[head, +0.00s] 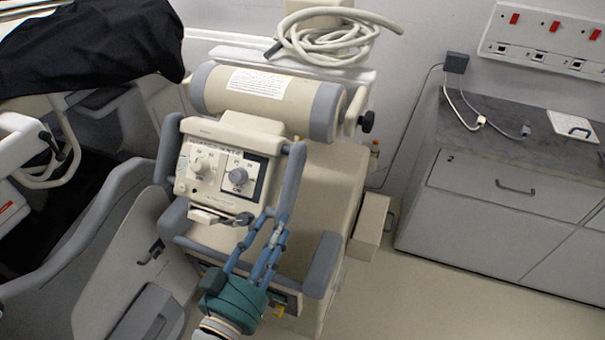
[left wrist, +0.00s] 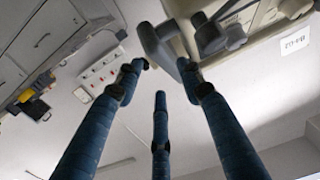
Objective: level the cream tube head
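The cream tube head (head: 268,98) is a thick cylinder with grey end bands and a white label. It sits above the control panel (head: 222,170) and slopes down to the right in the head view. A grey bar handle (head: 292,180) runs along the panel's right side. My left gripper (head: 272,218) reaches up from below with blue fingers spread, near this handle's lower end. In the left wrist view, my fingers (left wrist: 160,75) are apart with nothing between them. A grey handle-like part (left wrist: 158,42) shows near their tips; contact cannot be told. My right gripper is not in view.
A coiled hose (head: 335,38) lies above the tube head. A black knob (head: 367,121) sticks out at its right. A grey cabinet (head: 500,190) stands right, with clear floor (head: 440,300) before it. Black cloth (head: 95,45) and a grey chair-like shape (head: 80,250) are left.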

